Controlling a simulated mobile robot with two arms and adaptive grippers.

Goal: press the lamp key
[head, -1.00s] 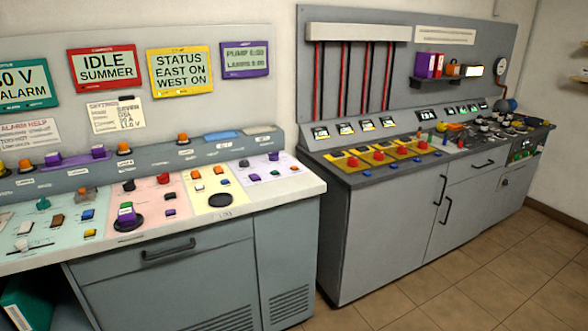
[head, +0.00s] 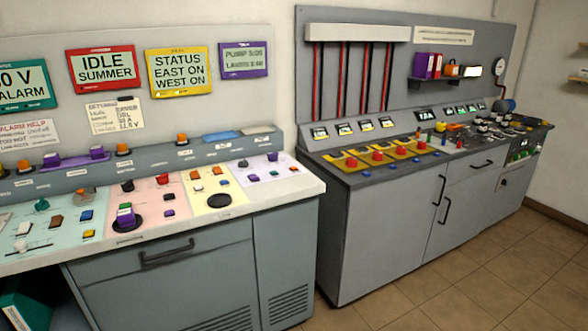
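The nearer control desk (head: 282,192) fills the left of the head view. Its top has teal, pink, yellow and lilac panels with many small keys. A purple display (head: 243,60) on the wall above carries a pump line and a line that seems to read lamps. I cannot read the key labels, so I cannot tell which one is the lamp key. Neither gripper is in view.
A second grey cabinet (head: 390,230) stands to the right with red knobs on yellow plates (head: 377,155), gauges and switches.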

